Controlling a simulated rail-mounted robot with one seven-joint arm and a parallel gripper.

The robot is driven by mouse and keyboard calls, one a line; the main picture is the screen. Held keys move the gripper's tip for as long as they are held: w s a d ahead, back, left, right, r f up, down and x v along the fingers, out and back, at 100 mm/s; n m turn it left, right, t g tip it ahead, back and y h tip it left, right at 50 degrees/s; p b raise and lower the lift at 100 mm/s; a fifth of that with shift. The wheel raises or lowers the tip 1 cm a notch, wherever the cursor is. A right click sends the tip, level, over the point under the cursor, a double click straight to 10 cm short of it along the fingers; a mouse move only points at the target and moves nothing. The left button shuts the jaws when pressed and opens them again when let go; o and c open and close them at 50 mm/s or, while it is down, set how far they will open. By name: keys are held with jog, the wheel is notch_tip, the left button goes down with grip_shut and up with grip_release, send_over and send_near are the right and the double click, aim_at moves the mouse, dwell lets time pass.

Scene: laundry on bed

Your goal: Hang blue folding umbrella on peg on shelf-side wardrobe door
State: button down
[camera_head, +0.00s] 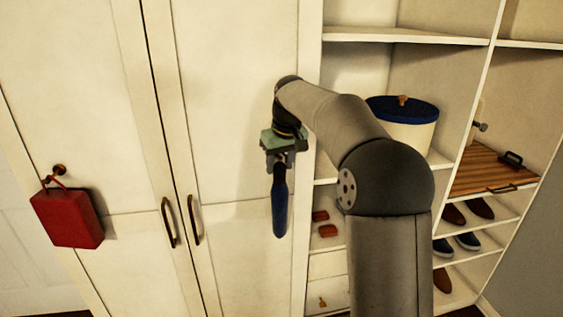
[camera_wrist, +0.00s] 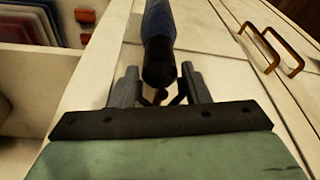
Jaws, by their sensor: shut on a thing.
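The blue folding umbrella (camera_head: 280,207) hangs down from my gripper (camera_head: 280,160), in front of the shelf-side wardrobe door (camera_head: 235,90). In the wrist view the umbrella (camera_wrist: 159,24) shows its blue body and its dark handle end, close to the fingers. My gripper (camera_wrist: 157,92) is shut on the umbrella near this end. A small brown piece shows between the fingers in the wrist view; I cannot tell whether it is the peg or part of the umbrella. No peg on this door shows in the head view, where my arm and gripper cover part of the door.
A red bag (camera_head: 68,217) hangs on a peg (camera_head: 59,170) on the other wardrobe door. Two door handles (camera_head: 194,221) stick out near the middle seam. Open shelves to the right hold a white bin with a blue lid (camera_head: 402,118), a wooden board (camera_head: 492,169) and shoes.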

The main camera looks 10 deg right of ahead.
jog(key=shift+w+p, duration=0.5)
jog(key=shift+w, duration=0.25)
jog(key=shift+w+f+p, duration=0.35)
jog(key=shift+w+f, duration=0.15)
jog(key=c, duration=0.7)
grip_release()
jog(key=shift+f, duration=0.1)
jog(key=v, duration=1.7)
jog(key=s+f+m, duration=0.1)
jog(key=s+f, duration=0.8)
jog(key=s, duration=0.3)
jog(key=s+f+m+g+b, duration=0.1)
jog(key=s+f, duration=0.8)
jog(key=s, duration=0.4)
jog(key=s+a+f+m+g, duration=0.1)
jog(key=s+f, duration=0.9)
jog(key=s, duration=0.2)
jog(key=shift+s+h, duration=0.2)
jog(key=shift+h, duration=0.2)
